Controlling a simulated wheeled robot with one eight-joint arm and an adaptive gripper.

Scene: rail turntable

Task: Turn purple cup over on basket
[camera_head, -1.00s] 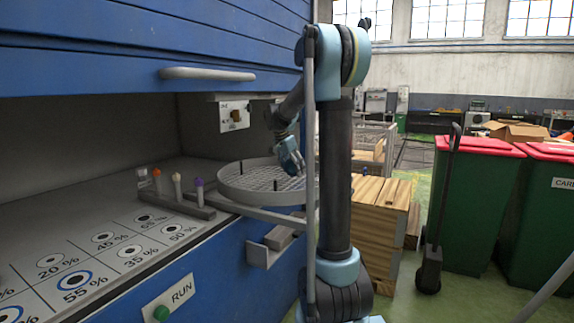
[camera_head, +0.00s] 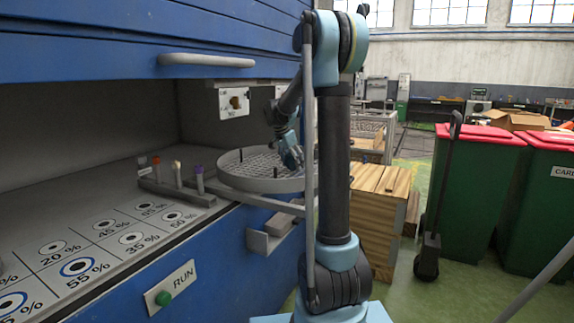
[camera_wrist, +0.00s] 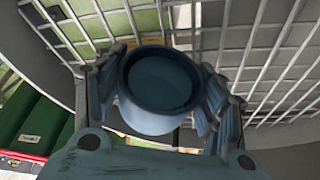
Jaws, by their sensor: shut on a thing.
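My gripper (camera_head: 291,157) is low over the right part of the round grey basket (camera_head: 233,181), which has a wire-mesh floor. In the wrist view its fingers close on both sides of a round cup (camera_wrist: 158,122), and it is shut on it. The cup looks dark blue-grey rather than purple in this light. A rimmed, round recessed face of the cup points toward the wrist camera; I cannot tell if it is the mouth or a hollow base. The basket's wire bars (camera_wrist: 268,62) show behind the cup. The cup's contact with the mesh is hidden.
Short dark posts stand up in the basket. A rail (camera_head: 178,192) with several colour-topped pegs lies left of it, beside a marked grey counter (camera_head: 105,258). A blue cabinet (camera_head: 120,35) overhangs the counter. Wooden crates (camera_head: 378,210) and green bins (camera_head: 478,200) stand right.

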